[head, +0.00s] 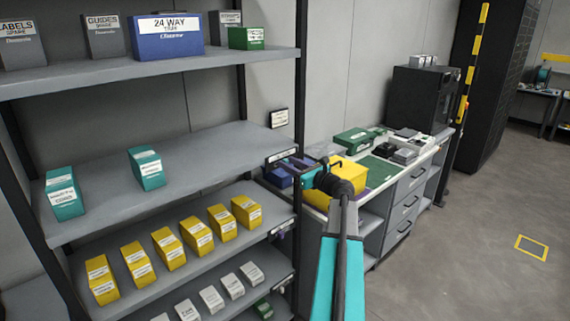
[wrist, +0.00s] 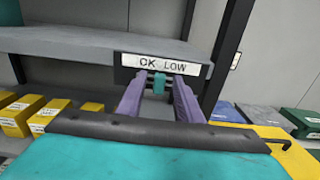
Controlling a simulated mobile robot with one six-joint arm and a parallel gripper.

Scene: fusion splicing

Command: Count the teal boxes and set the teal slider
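Two teal boxes stand apart on the middle shelf in the head view: one (head: 64,193) at the left, one (head: 147,168) nearer the middle. A small label plate (head: 282,155) sits on that shelf's right front edge. In the wrist view the plate (wrist: 162,65) appears to read "OK LOW". The teal slider (wrist: 159,84) hangs below it, near the middle. My gripper (wrist: 160,78) has its purple fingers either side of the slider, with visible gaps; contact is not evident.
A blue bin (head: 166,37) stands on the top shelf. A dark shelf post (head: 300,90) is close to my gripper. A bench with a yellow bin (head: 350,172) lies to the right.

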